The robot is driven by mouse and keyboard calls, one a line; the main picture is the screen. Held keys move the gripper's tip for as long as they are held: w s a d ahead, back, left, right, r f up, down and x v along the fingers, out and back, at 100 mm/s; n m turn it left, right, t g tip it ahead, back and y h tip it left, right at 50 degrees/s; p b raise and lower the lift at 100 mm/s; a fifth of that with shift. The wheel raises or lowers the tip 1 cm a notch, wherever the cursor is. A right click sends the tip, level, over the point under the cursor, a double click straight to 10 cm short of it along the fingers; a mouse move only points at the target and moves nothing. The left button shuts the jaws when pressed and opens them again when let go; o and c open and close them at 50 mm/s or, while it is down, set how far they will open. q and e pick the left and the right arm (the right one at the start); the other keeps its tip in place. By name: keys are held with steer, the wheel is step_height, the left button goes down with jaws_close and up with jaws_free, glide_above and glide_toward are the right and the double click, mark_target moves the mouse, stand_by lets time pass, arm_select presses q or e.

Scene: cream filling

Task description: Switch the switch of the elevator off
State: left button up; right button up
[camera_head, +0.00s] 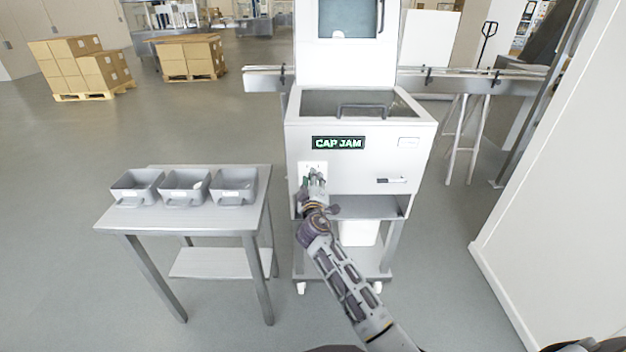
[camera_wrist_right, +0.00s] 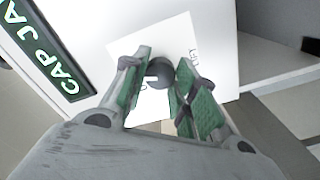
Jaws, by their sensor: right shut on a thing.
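The white machine (camera_head: 356,158) stands ahead of me with a lit "CAP JAM" display (camera_head: 338,143) on its front. Below the display, a white switch plate (camera_head: 309,167) is partly hidden by my right gripper (camera_head: 314,179). In the right wrist view, a dark round switch knob (camera_wrist_right: 160,73) sits on the white plate (camera_wrist_right: 183,38), with lettering partly covered. My right gripper (camera_wrist_right: 163,88) has its green-padded fingers on both sides of the knob and is shut on it. The knob's exact setting cannot be read. My left gripper is out of view.
A grey table (camera_head: 258,181) with three grey bins (camera_head: 185,187) stands left of the machine. A handle (camera_head: 392,180) sticks out from the machine's front, right of the switch. A conveyor rail (camera_head: 470,85) runs behind. A white wall panel (camera_head: 555,170) is at right.

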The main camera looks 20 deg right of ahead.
steer(key=n+p, duration=0.4)
steer(key=n, duration=0.4)
steer(key=shift+n, duration=0.3)
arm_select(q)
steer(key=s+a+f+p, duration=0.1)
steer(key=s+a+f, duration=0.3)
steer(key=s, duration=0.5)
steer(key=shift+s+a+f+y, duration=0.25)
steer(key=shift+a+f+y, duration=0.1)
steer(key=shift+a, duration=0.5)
arm_select(e)
steer(key=shift+o, duration=0.2)
steer(key=shift+n, duration=0.6)
steer(key=shift+f, duration=0.1)
steer(key=o, duration=1)
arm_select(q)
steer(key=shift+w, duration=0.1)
arm_select(e)
steer(key=shift+v, duration=6)
